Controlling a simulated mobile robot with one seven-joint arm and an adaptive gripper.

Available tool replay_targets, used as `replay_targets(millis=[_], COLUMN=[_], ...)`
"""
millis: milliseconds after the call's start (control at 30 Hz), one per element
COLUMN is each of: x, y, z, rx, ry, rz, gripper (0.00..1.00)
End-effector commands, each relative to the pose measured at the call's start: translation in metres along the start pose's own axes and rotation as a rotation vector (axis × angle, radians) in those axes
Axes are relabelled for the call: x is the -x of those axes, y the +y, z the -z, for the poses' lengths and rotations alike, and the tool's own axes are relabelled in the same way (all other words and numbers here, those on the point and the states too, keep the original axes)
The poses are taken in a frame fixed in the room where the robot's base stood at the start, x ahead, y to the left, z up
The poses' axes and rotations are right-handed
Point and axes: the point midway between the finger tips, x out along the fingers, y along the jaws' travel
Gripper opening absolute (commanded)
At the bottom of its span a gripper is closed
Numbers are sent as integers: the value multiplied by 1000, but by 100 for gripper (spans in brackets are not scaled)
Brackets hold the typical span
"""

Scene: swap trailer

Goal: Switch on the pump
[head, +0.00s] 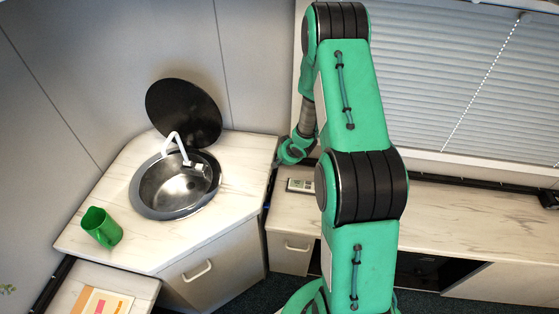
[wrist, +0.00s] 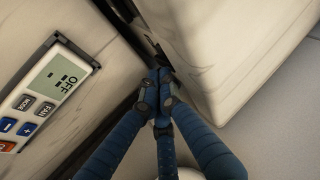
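No part marked as a pump or pump switch can be made out. A white control panel (wrist: 47,92) lies at the left of the wrist view; its screen reads OFF. Below the screen are MODE and FAN keys, blue minus and plus keys, and an orange key (wrist: 7,146) at the lower left. The same panel (head: 300,186) lies on the right counter in the head view, partly behind my arm. My gripper (wrist: 160,86) has its blue fingertips together, with nothing seen between them. It points toward the dark gap between two pale surfaces, to the right of the panel.
A round steel sink (head: 172,190) with a white tap (head: 184,148) and raised black lid (head: 185,112) is in the left counter. A green mug (head: 102,227) stands beside it. A drawer front (head: 290,252) is below the right counter (head: 460,215), which is mostly clear.

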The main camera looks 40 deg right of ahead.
Motion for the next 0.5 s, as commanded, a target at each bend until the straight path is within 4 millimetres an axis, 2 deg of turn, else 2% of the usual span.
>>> replay_targets(millis=[500], x=[12], y=[-4], z=[7], rx=[-1], ry=[0], rz=[0], gripper=[0])
